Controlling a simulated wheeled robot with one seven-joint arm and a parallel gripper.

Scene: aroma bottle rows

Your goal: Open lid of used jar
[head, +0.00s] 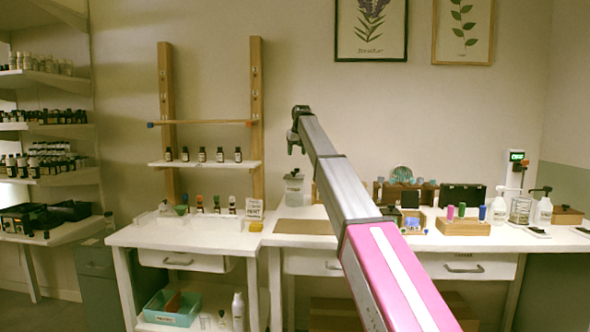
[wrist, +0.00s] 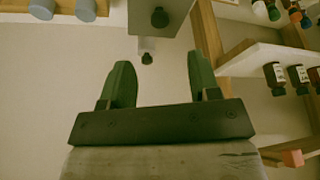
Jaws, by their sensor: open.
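I cannot make out the jar for certain in the wrist view.
A wooden rack (head: 165,120) with a shelf of small dark bottles (head: 203,155) stands left of the jar. A brown mat (head: 303,227) lies in front of it. A wooden block with coloured vials (head: 463,227) and pump bottles (head: 543,208) are at right.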

